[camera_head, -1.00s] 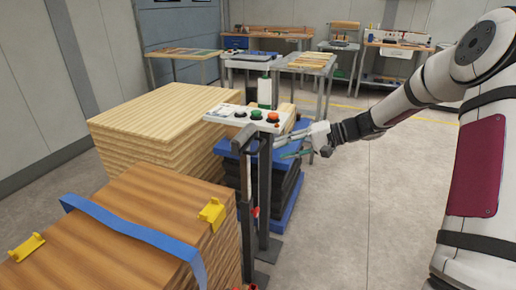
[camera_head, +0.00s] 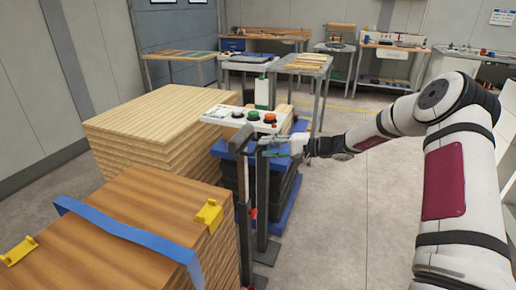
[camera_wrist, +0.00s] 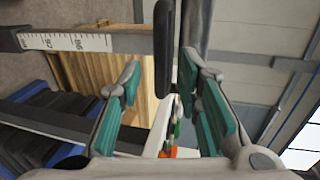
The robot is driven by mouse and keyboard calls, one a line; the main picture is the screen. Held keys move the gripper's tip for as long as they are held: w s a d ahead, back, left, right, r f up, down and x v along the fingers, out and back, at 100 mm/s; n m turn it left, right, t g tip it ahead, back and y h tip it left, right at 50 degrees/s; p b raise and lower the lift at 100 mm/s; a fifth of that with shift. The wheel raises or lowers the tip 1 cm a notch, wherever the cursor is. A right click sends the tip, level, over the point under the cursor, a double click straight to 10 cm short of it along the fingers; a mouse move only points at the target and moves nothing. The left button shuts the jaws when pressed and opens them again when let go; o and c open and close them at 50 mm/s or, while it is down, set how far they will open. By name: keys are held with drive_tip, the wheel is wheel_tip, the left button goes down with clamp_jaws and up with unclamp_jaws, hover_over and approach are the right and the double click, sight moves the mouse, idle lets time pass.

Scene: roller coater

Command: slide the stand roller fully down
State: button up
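The stand roller shows in the head view as a dark bar (camera_head: 242,137) on top of a dark upright post (camera_head: 246,215). In the wrist view, the dark rounded roller (camera_wrist: 165,45) lies crosswise at the end of a grey post (camera_wrist: 66,41) with a printed scale. My gripper (camera_head: 268,147) is beside the top of the stand. In the wrist view, my gripper (camera_wrist: 167,92) is open, its teal-padded fingers on either side with a gap between them. The roller's lower end points into this gap; I see no clear contact.
A control panel (camera_head: 225,117) with coloured buttons stands just behind the stand. A strapped wooden stack (camera_head: 100,215) is at the front left, a lighter stack (camera_head: 150,105) behind it. A blue-topped black stack (camera_head: 230,178) is close by. The floor (camera_head: 345,225) at right is clear.

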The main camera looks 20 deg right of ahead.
sight(258, 147)
drive_tip(key=shift+x, duration=2)
drive_tip(key=shift+c, duration=0.2)
clamp_jaws()
